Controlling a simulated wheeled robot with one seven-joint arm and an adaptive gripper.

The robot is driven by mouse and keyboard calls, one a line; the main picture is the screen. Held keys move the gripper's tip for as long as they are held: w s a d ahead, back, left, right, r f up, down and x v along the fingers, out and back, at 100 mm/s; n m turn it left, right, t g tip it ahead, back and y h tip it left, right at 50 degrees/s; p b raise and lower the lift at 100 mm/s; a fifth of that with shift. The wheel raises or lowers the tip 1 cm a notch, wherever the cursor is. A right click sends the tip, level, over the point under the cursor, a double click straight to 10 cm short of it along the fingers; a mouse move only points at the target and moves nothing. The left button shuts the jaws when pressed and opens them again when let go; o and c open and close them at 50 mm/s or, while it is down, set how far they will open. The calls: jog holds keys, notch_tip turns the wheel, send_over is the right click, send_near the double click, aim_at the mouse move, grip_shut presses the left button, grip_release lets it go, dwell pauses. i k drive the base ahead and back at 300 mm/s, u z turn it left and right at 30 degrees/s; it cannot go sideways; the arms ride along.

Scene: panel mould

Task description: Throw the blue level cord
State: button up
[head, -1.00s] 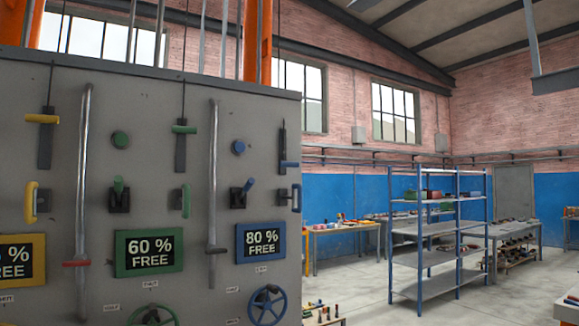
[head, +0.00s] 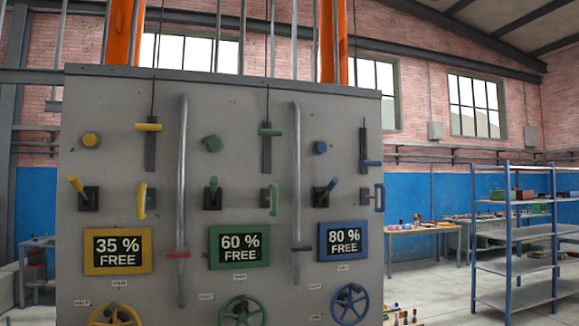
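The blue level cord's pull handle (head: 371,163) is on the right side of the grey panel (head: 230,180) in the head view. It sits near the lower end of its dark vertical slot, and a thin dark cord (head: 364,105) runs up from the slot. The matching yellow handle (head: 148,127) and green handle (head: 270,132) sit at the upper ends of their slots, with cords rising above the panel. My gripper is not in view.
The panel also bears yellow, green and blue buttons, levers, side handles, wheels and percent signs. The blue sign (head: 344,241) reads 80 % FREE. A blue-post shelf (head: 515,235) stands at right. Open floor (head: 440,280) lies between panel and shelf.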

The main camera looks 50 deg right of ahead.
aim_at(364, 163)
jog(key=u, duration=1.05)
jog(key=k, duration=1.05)
jog(key=z, duration=1.6)
